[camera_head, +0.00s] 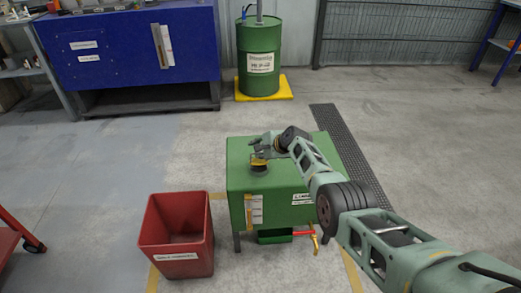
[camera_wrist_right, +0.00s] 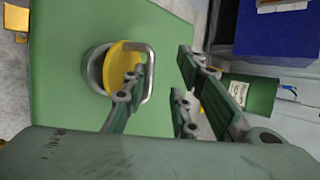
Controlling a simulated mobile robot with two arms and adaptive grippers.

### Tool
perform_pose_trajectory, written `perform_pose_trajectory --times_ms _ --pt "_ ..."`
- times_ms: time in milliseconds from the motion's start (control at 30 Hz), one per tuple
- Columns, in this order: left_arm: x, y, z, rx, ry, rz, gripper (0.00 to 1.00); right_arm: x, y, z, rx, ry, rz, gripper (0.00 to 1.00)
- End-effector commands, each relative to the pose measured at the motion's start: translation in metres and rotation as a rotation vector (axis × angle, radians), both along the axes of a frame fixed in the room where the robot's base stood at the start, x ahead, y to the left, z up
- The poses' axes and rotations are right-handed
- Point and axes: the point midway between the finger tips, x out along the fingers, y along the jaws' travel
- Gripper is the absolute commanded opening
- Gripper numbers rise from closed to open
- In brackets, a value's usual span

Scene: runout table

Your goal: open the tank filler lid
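The green tank (camera_head: 280,188) stands on the floor in the middle of the head view. Its filler has a short grey neck (camera_wrist_right: 95,68) with a round yellow lid (camera_wrist_right: 112,82) on it; the lid also shows in the head view (camera_head: 258,164). A bent metal handle (camera_wrist_right: 151,75) stands out from the lid. The lid looks seated on the neck. My right gripper (camera_wrist_right: 160,78) is open at the lid, its fingers apart with the handle between them. One finger overlaps part of the lid and handle, and I cannot tell whether it touches. My left gripper is not in view.
A red bin (camera_head: 177,232) stands left of the tank. A red-handled valve (camera_head: 308,236) sticks out low at the tank's front. A green drum (camera_head: 259,62) on a yellow base and a blue bench (camera_head: 130,50) stand behind.

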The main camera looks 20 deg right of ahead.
Motion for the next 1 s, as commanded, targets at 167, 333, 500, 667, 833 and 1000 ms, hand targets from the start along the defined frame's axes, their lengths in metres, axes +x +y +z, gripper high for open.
perform_pose_trajectory --times_ms 167,333,500,667,833,1000 --pt "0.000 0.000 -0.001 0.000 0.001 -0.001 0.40 0.000 0.000 0.000 0.001 -0.001 0.000 0.26" --pt "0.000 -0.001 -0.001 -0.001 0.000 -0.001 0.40 -0.001 0.000 0.002 0.002 -0.003 -0.001 0.26" --pt "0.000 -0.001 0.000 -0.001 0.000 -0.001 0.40 -0.006 -0.004 0.007 0.001 -0.003 0.001 0.26" --pt "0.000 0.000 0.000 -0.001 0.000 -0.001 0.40 -0.015 -0.007 0.015 0.001 -0.004 0.000 0.26" --pt "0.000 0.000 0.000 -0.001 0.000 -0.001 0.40 -0.028 -0.010 0.027 0.001 -0.003 0.000 0.26" --pt "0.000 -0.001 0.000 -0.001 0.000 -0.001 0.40 -0.044 -0.015 0.041 -0.001 -0.002 -0.001 0.26"
